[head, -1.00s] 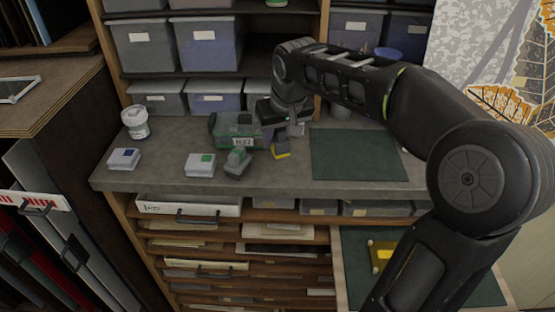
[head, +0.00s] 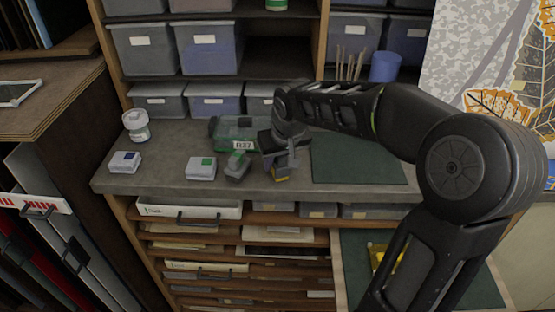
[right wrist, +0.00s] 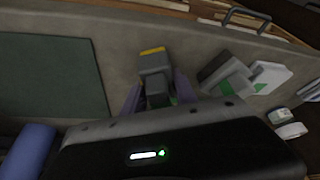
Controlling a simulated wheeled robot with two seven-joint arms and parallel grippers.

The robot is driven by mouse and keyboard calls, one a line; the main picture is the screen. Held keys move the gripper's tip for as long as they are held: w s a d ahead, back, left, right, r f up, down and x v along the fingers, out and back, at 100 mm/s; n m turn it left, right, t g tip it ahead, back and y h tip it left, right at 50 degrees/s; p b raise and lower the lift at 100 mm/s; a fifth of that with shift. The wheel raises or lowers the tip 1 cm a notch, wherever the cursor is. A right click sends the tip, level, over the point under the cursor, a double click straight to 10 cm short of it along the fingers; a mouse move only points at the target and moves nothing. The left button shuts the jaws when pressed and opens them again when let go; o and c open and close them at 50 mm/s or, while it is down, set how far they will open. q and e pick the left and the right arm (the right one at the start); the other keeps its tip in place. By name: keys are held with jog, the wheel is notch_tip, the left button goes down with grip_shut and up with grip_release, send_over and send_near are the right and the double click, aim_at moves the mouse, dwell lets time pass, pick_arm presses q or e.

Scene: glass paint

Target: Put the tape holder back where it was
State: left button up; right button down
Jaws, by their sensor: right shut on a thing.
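My right gripper (head: 280,158) is over the grey counter and shut on a small grey block with a yellow end, which looks like the tape holder (head: 281,172). In the right wrist view, the tape holder (right wrist: 155,75) sits between the purple fingers of my right gripper (right wrist: 158,98), its yellow edge pointing away from the wrist. It is close to the counter top; I cannot tell whether it touches. A similar grey-and-green block (head: 237,166) stands just left of it. My left gripper is not in view.
A green mat (head: 355,160) lies right of the gripper. A green case with a label (head: 232,130) is behind left. Two small grey boxes (head: 201,168) (head: 125,161) and a white jar (head: 136,126) stand left. Below right, a yellow item (head: 378,255) lies on a lower surface.

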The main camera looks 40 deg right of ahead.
jog(key=shift+f, duration=0.15)
jog(key=c, duration=1)
grip_release()
jog(key=shift+o, duration=0.2)
jog(key=shift+r, duration=0.3)
jog(key=b+v, duration=0.1)
jog(key=v, duration=1)
jog(key=shift+s+r, duration=0.2)
jog(key=shift+r, duration=0.2)
